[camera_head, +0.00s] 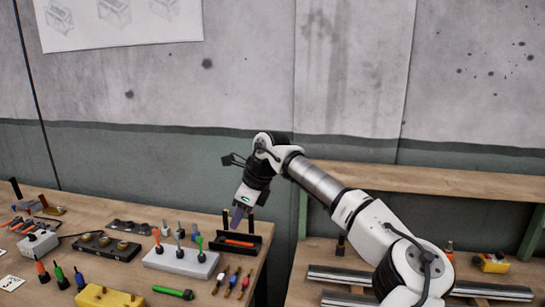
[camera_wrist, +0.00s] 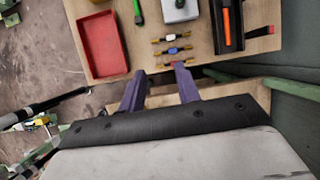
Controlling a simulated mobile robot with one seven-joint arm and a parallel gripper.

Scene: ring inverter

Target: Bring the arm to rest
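My gripper (camera_head: 238,216) hangs pointing down near the right end of the left workbench (camera_head: 60,199) in the head view. In the wrist view its two purple fingers (camera_wrist: 160,88) stand apart with a clear gap between them. Nothing shows between the fingers, so it is open and empty. My arm reaches in from the lower right of the head view, bent at the elbow and wrist. The fingertips lie over or close to the bench edge; their exact height above it I cannot tell.
A black tray with an orange tool (camera_head: 240,241) lies close to the gripper. Small coloured fuses (camera_wrist: 173,50) and a red tray (camera_wrist: 101,44) lie near the bench edge. A grey block with several screwdrivers (camera_head: 181,262) stands to the left. A second bench with a raised shelf (camera_head: 430,181) stands right.

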